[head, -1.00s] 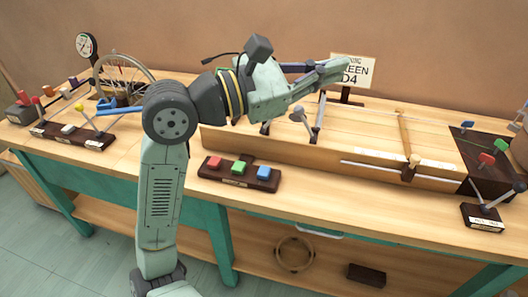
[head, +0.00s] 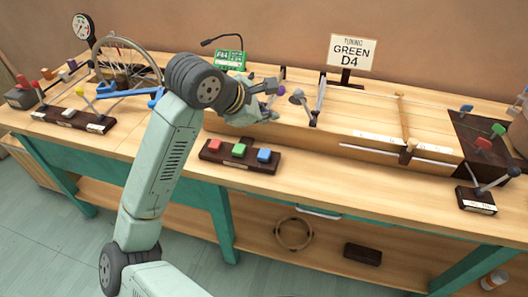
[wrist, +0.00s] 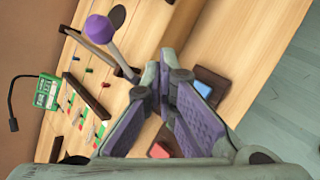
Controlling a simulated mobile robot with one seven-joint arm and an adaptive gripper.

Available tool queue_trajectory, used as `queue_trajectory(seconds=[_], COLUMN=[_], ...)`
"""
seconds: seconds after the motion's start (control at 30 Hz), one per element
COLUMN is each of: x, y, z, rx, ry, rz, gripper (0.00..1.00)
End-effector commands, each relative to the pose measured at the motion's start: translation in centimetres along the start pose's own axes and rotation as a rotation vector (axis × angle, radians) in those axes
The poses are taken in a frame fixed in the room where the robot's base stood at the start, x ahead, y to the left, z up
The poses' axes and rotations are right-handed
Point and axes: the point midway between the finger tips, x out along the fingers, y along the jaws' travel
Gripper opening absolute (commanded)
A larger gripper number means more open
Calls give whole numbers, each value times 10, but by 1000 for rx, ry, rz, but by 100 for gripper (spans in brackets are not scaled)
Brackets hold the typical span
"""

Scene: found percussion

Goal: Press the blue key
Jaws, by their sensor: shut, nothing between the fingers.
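The blue key (head: 264,155) is at the right end of a dark block (head: 212,157), with a green key (head: 239,150) and a red key (head: 214,146) to its left. My gripper (head: 274,116) is shut and empty, just behind and above the block in the head view, apart from the blue key. In the wrist view my gripper's purple-padded fingers (wrist: 150,85) cover the middle of the block.
A long wooden box with strings and a slider (head: 408,150) lies right of my gripper. A purple-headed mallet (wrist: 98,28) stands near my fingers. A sign reading "GREEN D4" (head: 351,52) and a green circuit board (head: 229,59) are behind. The bench front by the block is clear.

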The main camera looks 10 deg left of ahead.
Motion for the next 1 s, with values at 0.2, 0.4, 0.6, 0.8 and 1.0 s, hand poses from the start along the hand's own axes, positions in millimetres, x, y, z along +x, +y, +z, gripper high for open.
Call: queue_trajectory(seconds=[0.2,0.4,0.6,0.8,1.0], x=[6,25,45,59,62], y=[-5,-19,-33,-43,-45], z=[-4,-17,-32,-42,-44], rx=[-1,-3,-3,1,0], ry=[-3,-5,-5,-2,-3], rz=[-1,-2,-1,1,0], gripper=[0,0,0,0,0])
